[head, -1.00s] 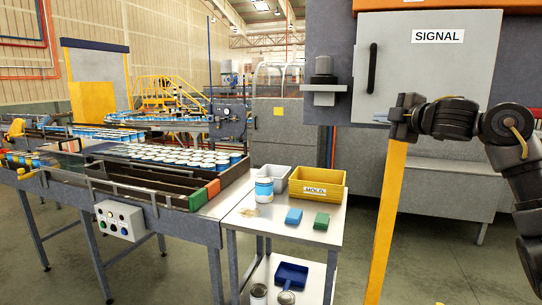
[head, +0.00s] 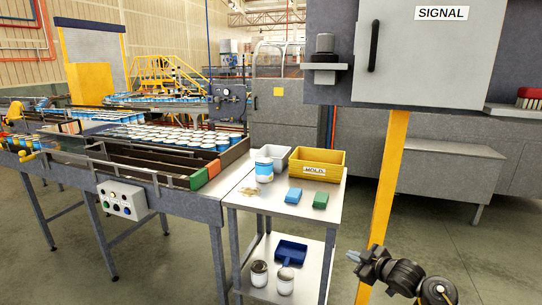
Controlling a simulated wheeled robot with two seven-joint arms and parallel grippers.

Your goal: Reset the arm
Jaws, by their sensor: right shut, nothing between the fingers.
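My right gripper (head: 354,255) shows low in the head view, right of the steel cart (head: 236,216) and in front of the yellow post (head: 389,190). It is shut and empty, its fingers pointing up and left, apart from the cart. My right arm comes in from the bottom edge. My left gripper is out of view. The grey SIGNAL cabinet (head: 440,70) is at the upper right, its door closed, with a black handle (head: 374,46).
A blue dustpan (head: 291,251) lies below. A can conveyor stands left. Floor at right is clear.

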